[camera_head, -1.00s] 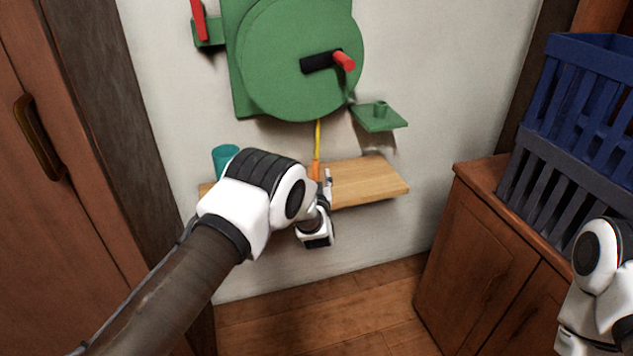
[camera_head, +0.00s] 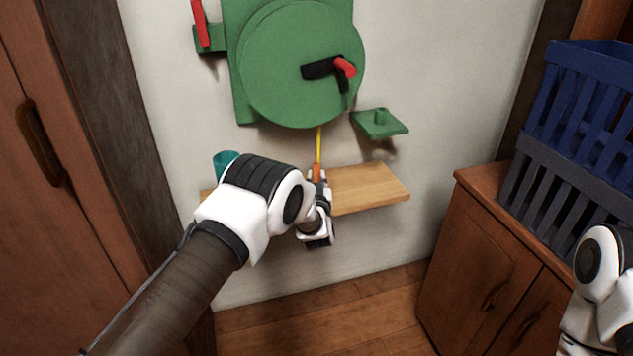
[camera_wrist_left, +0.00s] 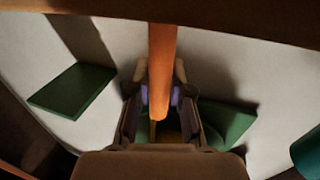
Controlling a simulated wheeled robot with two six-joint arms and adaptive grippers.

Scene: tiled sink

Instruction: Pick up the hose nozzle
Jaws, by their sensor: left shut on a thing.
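The orange hose nozzle (camera_head: 316,172) hangs at the end of a yellow hose (camera_head: 319,143) below the green reel (camera_head: 303,65) on the wall. My left gripper (camera_head: 318,182) is shut on the nozzle, just in front of the wooden shelf (camera_head: 372,188). In the left wrist view the orange nozzle (camera_wrist_left: 162,70) runs between the two fingers (camera_wrist_left: 161,93), which touch its sides. The nozzle's lower part is partly hidden by the fingers in the head view. My right arm shows at the right edge, but its gripper is out of view.
A teal cup (camera_head: 224,162) stands at the shelf's left, partly behind my left arm. A green bracket with a peg (camera_head: 380,123) is on the wall, right of the reel. Blue crates (camera_head: 590,95) sit on a wooden cabinet (camera_head: 480,255) at right.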

